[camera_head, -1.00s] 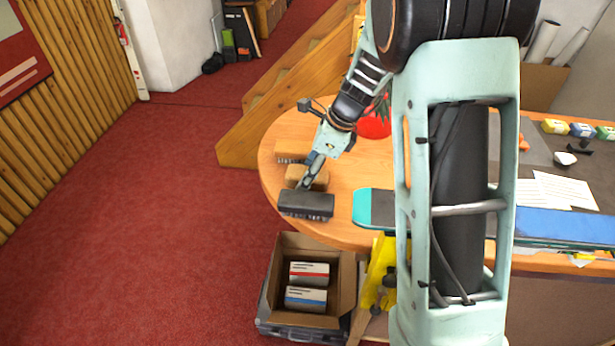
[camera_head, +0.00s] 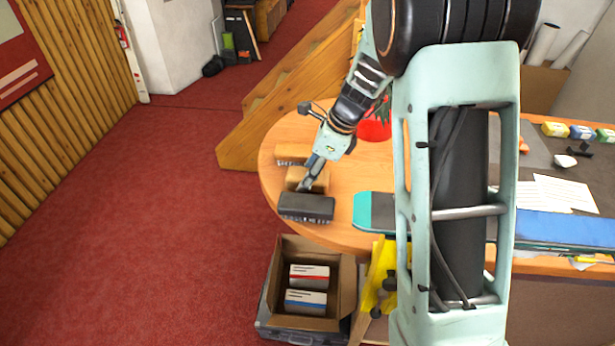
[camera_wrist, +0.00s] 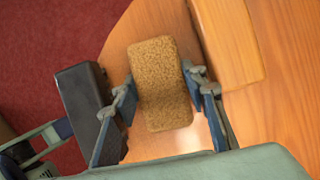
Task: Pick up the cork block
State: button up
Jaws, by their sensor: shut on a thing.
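The cork block (camera_wrist: 160,80) is a brown, speckled block with rounded corners. In the wrist view it lies between the two fingers of my gripper (camera_wrist: 161,88), which is shut on it with a finger against each long side. In the head view the cork block (camera_head: 318,184) shows near the left rim of the round wooden table (camera_head: 345,205), partly covered by my gripper (camera_head: 303,186). I cannot tell whether it is clear of the table top.
A black block (camera_head: 306,206) lies in front of the cork block and a wooden brush or block (camera_head: 292,153) behind it. They are close on both sides. A red pot (camera_head: 374,128) stands behind. An open carton (camera_head: 346,290) with boxes sits below the table edge.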

notch_tip(320, 180, up, 3)
jog(key=shift+f, duration=0.15)
jog(key=s+a+r, duration=0.8)
jog(key=s+r, duration=0.2)
jog(key=s, duration=0.1)
jog(key=shift+s+r, duration=0.15)
jog(key=shift+s, duration=0.15)
jog(key=o, duration=0.4)
jog(key=shift+c, duration=1.4)
